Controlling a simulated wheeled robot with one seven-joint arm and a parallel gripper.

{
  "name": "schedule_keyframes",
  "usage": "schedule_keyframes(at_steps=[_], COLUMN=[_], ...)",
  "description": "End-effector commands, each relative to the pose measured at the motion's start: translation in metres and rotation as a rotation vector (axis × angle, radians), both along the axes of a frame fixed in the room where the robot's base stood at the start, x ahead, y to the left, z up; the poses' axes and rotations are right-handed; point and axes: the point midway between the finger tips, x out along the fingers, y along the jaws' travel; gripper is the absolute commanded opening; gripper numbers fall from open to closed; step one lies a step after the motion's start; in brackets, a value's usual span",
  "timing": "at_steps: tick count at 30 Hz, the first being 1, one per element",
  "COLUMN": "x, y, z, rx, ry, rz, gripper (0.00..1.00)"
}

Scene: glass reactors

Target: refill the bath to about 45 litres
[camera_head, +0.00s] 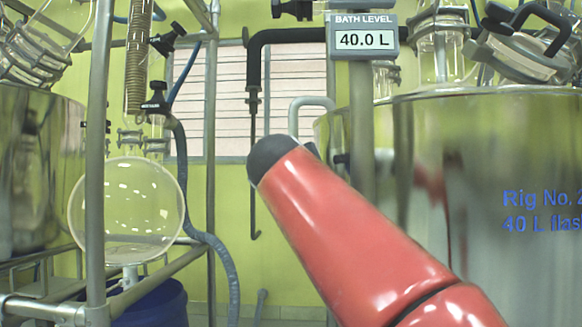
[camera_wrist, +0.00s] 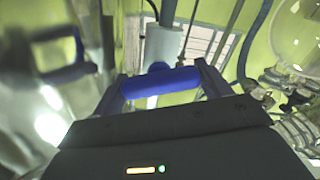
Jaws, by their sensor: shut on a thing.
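The bath level display (camera_head: 364,39) reads 40.0 L in the head view. The steel bath (camera_head: 480,150) at the right is marked Rig No. 2, 40 L flask, its text cut off by the frame edge. In the wrist view my gripper (camera_wrist: 160,86) is shut on a blue bar-shaped handle (camera_wrist: 172,80), which lies crosswise between the fingers. A pale grey pipe (camera_wrist: 163,45) stands just behind the handle. In the head view my red arm reaches up from the bottom right, and the gripper does not show there.
A round glass flask (camera_head: 127,212) hangs in a metal frame (camera_head: 96,150) at the left, above a dark blue tub (camera_head: 150,305). Another steel vessel (camera_head: 40,160) stands at the left edge. A black bent pipe (camera_head: 290,37) and grey hose (camera_head: 215,250) are near the middle.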

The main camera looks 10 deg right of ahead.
Motion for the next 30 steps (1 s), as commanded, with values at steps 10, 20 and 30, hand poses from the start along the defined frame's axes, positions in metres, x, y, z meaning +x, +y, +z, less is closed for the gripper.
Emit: schedule_keyframes(at_steps=[10, 20, 30], x=[0.0002, 0.0002, 0.0002], y=[0.0008, 0.0008, 0.0017], z=[0.0012, 0.0004, -0.0005], rx=[-0.306, -0.521, -0.618], ry=[0.100, 0.169, 0.199], rz=[0.000, 0.000, 0.002], gripper=[0.54, 0.54, 0.54])
